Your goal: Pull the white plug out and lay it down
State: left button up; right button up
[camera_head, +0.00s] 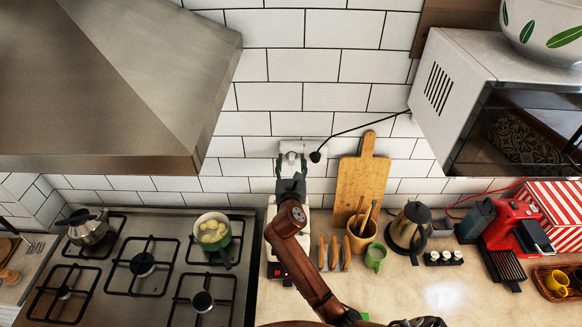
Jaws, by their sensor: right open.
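My right gripper (291,164) reaches up to the tiled wall from the lower right, its fingers pointing at the wall. It is open. A small white piece (291,148) shows on the wall just beyond and between the fingertips; it appears to be the white plug or its socket, and I cannot tell which. Whether the fingers touch it is unclear, as they partly hide it. Just right of it, a black plug (315,157) sits at the wall with a black cord. My left gripper is out of view.
The black cord (365,124) runs up right to the microwave (455,75). A white appliance (271,230) stands partly behind my arm. A wooden board (360,185), utensil pot (361,236) and green mug (375,255) stand to the right. The stove (143,290) lies left.

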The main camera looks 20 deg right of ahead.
jog(key=shift+w+d, duration=0.15)
jog(key=shift+w, duration=0.05)
jog(key=c, duration=0.5)
grip_shut()
jog(key=shift+c, duration=1.9)
grip_release()
grip_shut()
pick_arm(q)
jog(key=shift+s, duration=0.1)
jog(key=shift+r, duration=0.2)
pick_arm(e)
jog(key=shift+s, duration=0.2)
